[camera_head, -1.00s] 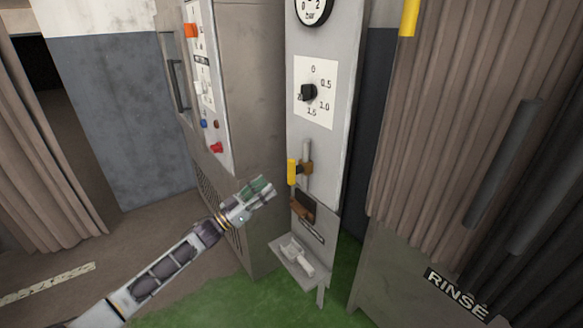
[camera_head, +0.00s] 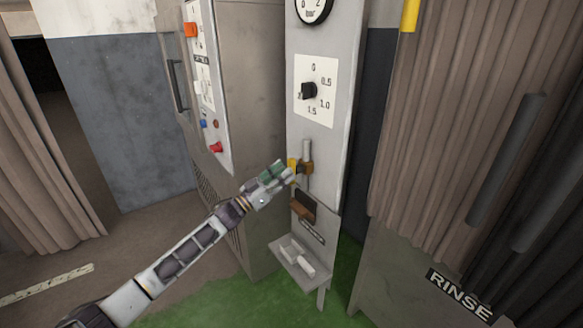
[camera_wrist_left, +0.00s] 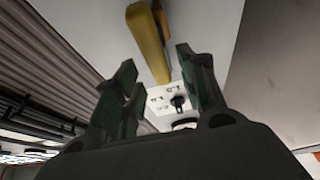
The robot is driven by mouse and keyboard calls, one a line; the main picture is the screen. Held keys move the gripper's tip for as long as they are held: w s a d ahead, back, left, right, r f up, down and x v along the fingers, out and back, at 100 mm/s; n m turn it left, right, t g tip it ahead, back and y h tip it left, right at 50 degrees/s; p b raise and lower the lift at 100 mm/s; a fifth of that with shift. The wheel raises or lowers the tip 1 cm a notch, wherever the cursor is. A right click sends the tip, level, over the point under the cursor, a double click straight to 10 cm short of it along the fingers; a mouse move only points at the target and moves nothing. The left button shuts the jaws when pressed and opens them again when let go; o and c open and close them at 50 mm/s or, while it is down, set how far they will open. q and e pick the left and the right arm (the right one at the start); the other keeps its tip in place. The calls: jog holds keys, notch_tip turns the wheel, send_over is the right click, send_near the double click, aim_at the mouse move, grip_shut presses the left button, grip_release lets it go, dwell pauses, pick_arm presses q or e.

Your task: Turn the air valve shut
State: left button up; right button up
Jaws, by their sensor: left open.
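The air valve is a brass body (camera_head: 306,167) on a grey vertical pipe on the panel, with a yellow lever handle (camera_head: 293,163). My left gripper (camera_head: 287,174) is at the lever, its fingertips covering the lower part of it in the head view. In the left wrist view the yellow lever (camera_wrist_left: 149,42) lies ahead of and between the two open green-grey fingers (camera_wrist_left: 160,80). I cannot tell whether the fingers touch it. My right gripper is not in view.
The grey panel (camera_head: 327,150) carries a black knob (camera_head: 308,90) on a white dial plate and a gauge (camera_head: 313,8) above. A small tray (camera_head: 294,257) sits below. A control cabinet (camera_head: 250,90) stands left, a brown curtain (camera_head: 440,120) right.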

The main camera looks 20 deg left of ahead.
aim_at(291, 165)
pick_arm(q)
jog(key=x, duration=0.3)
jog(key=shift+w+d+r+b, duration=0.15)
jog(key=shift+w+d+b, duration=0.1)
jog(key=shift+b, duration=0.1)
jog(key=shift+w+d+r, duration=0.1)
jog(key=shift+w+r, duration=0.05)
jog(key=shift+w, duration=0.05)
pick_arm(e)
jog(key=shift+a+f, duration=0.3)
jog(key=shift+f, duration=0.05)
pick_arm(q)
jog(key=shift+c, duration=0.3)
jog(key=c, duration=0.8)
jog(key=shift+c, duration=0.2)
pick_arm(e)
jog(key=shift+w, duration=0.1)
